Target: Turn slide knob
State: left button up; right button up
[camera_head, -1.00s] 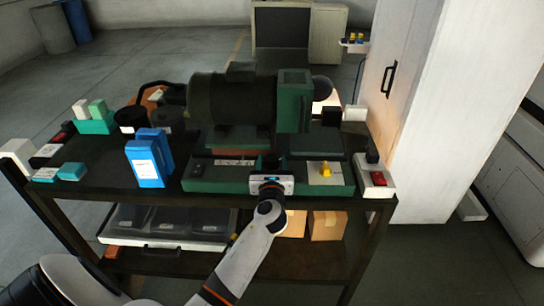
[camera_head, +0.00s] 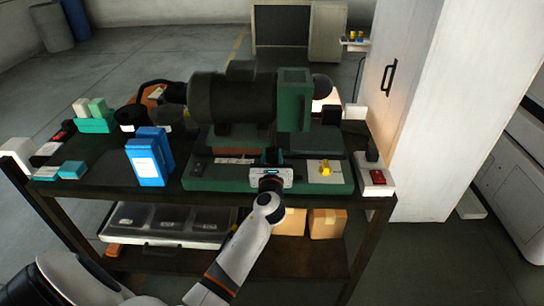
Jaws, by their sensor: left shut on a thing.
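A green grinder-like machine (camera_head: 235,100) with a dark motor body stands on the dark cart; its green base (camera_head: 215,182) runs along the cart's front. My left gripper (camera_head: 269,159) reaches in from below at the front middle of this base. Its fingers are shut on a small black knob (camera_head: 269,154), which I take to be the slide knob; the fingers and wrist hide most of it, so its angle cannot be told. My right gripper is not in view.
A yellow knob (camera_head: 325,168) sits on the base just right of my left gripper. Blue boxes (camera_head: 147,162) stand left of the base. A clear-lidded case (camera_head: 170,222) and cardboard boxes (camera_head: 326,223) lie on the lower shelf.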

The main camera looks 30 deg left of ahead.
pick_arm(q)
jog(key=shift+a+r+m+t+h+p, duration=0.1)
jog(key=shift+m+t+h+p, duration=0.6)
jog(key=shift+m+h+p, duration=0.55)
jog(key=shift+t+h, duration=0.3)
jog(key=shift+h, duration=0.45)
jog(key=shift+f+m+t+h, duration=0.2)
jog(key=shift+m+t+h, duration=0.1)
jog(key=shift+m+h, duration=0.85)
jog(key=m+h+b, duration=0.1)
jog(key=m+h, duration=0.1)
jog(key=h, duration=0.2)
jog(key=shift+f+b, duration=0.15)
jog(key=shift+b, duration=0.2)
jog(key=shift+m+h+b, duration=0.8)
jog(key=shift+h+b, duration=0.2)
jog(key=shift+h, duration=0.25)
jog(key=shift+m+h+b, duration=0.4)
jog(key=shift+h+b, duration=0.1)
jog(key=shift+h, duration=0.1)
jog(key=shift+r, duration=0.2)
